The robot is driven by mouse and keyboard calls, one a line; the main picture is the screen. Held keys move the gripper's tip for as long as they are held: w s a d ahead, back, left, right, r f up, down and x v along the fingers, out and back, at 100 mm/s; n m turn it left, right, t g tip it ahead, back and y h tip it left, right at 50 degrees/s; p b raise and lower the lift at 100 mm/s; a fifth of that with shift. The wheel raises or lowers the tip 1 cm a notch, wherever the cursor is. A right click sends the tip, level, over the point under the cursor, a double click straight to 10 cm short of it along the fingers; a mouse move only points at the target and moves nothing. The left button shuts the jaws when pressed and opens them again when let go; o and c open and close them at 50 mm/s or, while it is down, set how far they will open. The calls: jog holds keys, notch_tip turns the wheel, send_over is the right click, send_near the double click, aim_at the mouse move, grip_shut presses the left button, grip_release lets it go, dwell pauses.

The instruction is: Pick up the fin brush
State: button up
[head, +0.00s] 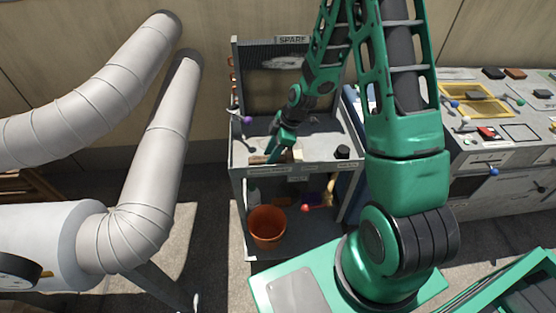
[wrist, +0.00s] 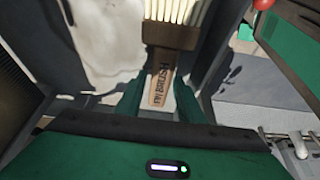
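The fin brush, with cream bristles, a brown head (wrist: 172,36) and a tan lettered handle, lies in front of my gripper in the wrist view. My gripper's two green fingers (wrist: 160,100) stand apart, one on each side of the handle, with a visible gap at least on the left. I see no firm contact. In the head view my gripper (head: 276,154) reaches down to the front of the grey cart's upper shelf (head: 318,154). A brown piece beside it there (head: 258,160) looks like part of the brush, mostly hidden by the gripper.
A black round item (head: 342,152) sits at the shelf's right. An orange bucket (head: 267,227) and small coloured items stand on the lower shelf. Large grey ducts (head: 150,160) fill the left. A workbench with tools (head: 500,120) stands at the right. The cart's back panel rises behind my gripper.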

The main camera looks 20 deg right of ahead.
jog(key=c, duration=0.8)
jog(key=shift+r, duration=0.1)
jog(key=shift+r, duration=0.35)
notch_tip(320, 180, up, 3)
jog(key=shift+w+r, duration=0.1)
jog(key=shift+r, duration=0.05)
jog(key=s+a+r, duration=0.2)
jog(key=a, duration=0.1)
jog(key=s+a+r, duration=0.2)
jog(key=s, duration=0.1)
jog(key=s+a+r, duration=0.3)
jog(key=shift+a, duration=0.35)
